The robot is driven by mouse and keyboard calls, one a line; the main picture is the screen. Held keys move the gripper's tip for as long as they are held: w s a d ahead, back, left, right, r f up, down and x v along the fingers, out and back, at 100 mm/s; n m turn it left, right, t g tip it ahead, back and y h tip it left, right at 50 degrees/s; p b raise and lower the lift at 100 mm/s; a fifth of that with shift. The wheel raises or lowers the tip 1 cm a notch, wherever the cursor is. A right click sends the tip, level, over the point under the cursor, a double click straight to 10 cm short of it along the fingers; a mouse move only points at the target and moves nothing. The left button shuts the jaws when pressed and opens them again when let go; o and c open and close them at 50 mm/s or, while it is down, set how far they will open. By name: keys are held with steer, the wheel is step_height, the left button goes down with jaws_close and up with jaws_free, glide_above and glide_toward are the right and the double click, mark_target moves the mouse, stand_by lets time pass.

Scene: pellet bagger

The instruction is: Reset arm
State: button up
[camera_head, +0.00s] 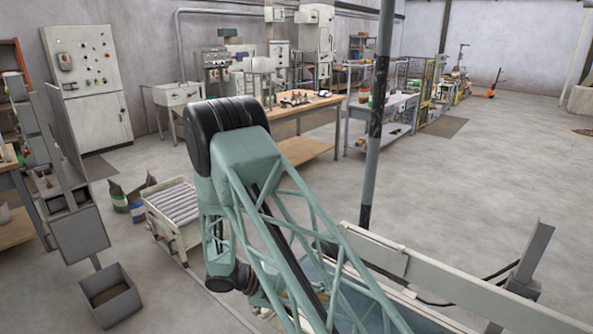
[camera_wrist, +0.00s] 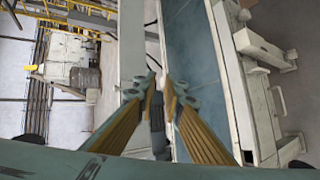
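My arm rises large across the middle of the head view, and its lower end with the gripper is largely hidden behind its own links there. In the wrist view my gripper (camera_wrist: 159,80) shows two yellowish ribbed fingers with grey-green tips. The fingers slant towards each other, and a narrow gap stays between the tips. I see nothing held in it. Beyond the fingers lies a long blue conveyor belt (camera_wrist: 190,45) with pale side rails. I cannot tell the distance from the fingertips to the belt.
A grey post (camera_head: 376,120) stands close behind my arm. A roller conveyor (camera_head: 172,208) is left of the arm, near a grey bin (camera_head: 108,297). A pale rail (camera_head: 450,280) runs at the lower right. The floor (camera_head: 490,180) at right is clear.

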steer(key=s+d+r+m+g+y, duration=0.15)
steer(key=s+d+r, duration=0.3)
steer(key=r, duration=0.55)
steer(key=s+d+r+g+y, duration=0.1)
steer(key=s+d+r+y, duration=0.15)
steer(key=s+r, duration=0.45)
steer(key=s+d+r+m+g+y, duration=0.1)
steer(key=s+d+r, duration=0.3)
steer(key=r, duration=0.8)
steer(key=s+r+t+y, duration=0.1)
steer(key=s+r+y, duration=0.1)
steer(key=s+r, duration=0.3)
steer(key=s+d+r+t+y, duration=0.1)
steer(key=s+r, duration=0.4)
steer(key=s, duration=0.8)
steer(key=s+r+t+y, duration=0.3)
steer(key=s+r+y, duration=0.1)
steer(key=s, duration=0.5)
steer(key=shift+s+d+r+m, duration=0.35)
steer(key=shift+r+m, duration=0.1)
steer(key=shift+r, duration=0.3)
steer(key=shift+f, duration=0.1)
steer(key=shift+f+b, duration=1.15)
steer(key=shift+b, duration=0.1)
steer(key=shift+r, duration=0.1)
